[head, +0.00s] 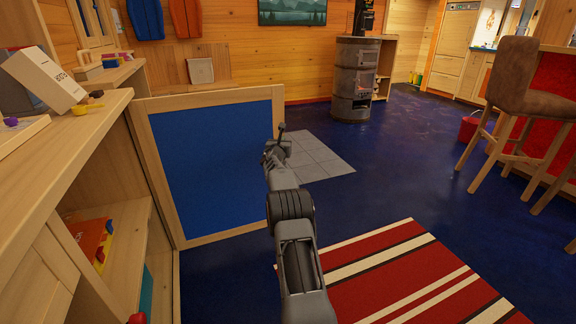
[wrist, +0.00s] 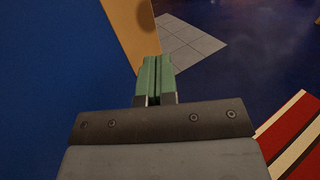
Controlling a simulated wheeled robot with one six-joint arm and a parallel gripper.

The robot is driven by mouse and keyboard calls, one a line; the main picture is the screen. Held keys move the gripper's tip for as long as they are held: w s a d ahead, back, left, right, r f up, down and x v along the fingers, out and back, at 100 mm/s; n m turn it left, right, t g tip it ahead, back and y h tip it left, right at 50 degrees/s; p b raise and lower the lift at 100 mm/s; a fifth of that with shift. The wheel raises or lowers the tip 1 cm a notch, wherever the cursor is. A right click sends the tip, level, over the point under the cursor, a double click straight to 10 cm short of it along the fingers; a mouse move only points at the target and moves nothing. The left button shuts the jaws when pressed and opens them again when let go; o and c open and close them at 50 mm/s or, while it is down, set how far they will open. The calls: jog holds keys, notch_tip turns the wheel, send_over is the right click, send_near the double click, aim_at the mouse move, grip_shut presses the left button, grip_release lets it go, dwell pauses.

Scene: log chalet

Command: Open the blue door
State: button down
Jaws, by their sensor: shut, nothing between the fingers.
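The blue door (head: 215,150), a blue panel in a light wood frame, stands swung wide out from the wooden cabinet (head: 125,185) on the left. My gripper (head: 278,134) is at the door's free right edge and is shut with nothing held. In the wrist view the shut green fingers (wrist: 153,75) overlap the wood edge of the door, with the blue panel (wrist: 50,80) filling the left side. I cannot tell whether the fingers touch the door. No handle shows.
The cabinet's open inside holds a few items, with an orange item (head: 90,240) among them. A white box (head: 42,78) leans on its top. A striped rug (head: 420,275) lies right of my arm. A stove (head: 356,80) and a stool (head: 520,95) stand farther off. The middle floor is clear.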

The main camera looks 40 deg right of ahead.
jog(key=s+a, duration=0.3)
jog(key=s, duration=0.6)
jog(key=s+a+r+m+g+p, duration=0.2)
jog(key=s+a+r+m+p, duration=0.15)
jog(key=r+p, duration=0.35)
jog(key=s+a+r+m+g+p, duration=0.25)
jog(key=a+r+m+p, duration=0.25)
jog(key=r, duration=0.3)
jog(key=s+a+r+m+g+p, duration=0.1)
jog(key=s+a+r+m+p, duration=0.4)
jog(key=r, duration=0.3)
jog(key=s+a+r+m+g+y+p, duration=0.1)
jog(key=s+a+r+m+y+p, duration=0.3)
jog(key=s+a+p, duration=0.2)
jog(key=s+a+r+m+y+p, duration=0.4)
jog(key=s+a+p, duration=0.3)
jog(key=a+p, duration=0.3)
jog(key=s+a+r+m+g+y+p, duration=0.1)
jog(key=s+a+r+m+y+p, duration=0.3)
jog(key=s+a+p, duration=0.3)
jog(key=a+r+y+p, duration=0.1)
jog(key=a, duration=0.4)
jog(key=shift+a+r+m+g+y, duration=0.3)
jog(key=shift+a+m+g, duration=0.05)
jog(key=shift+s+a, duration=0.1)
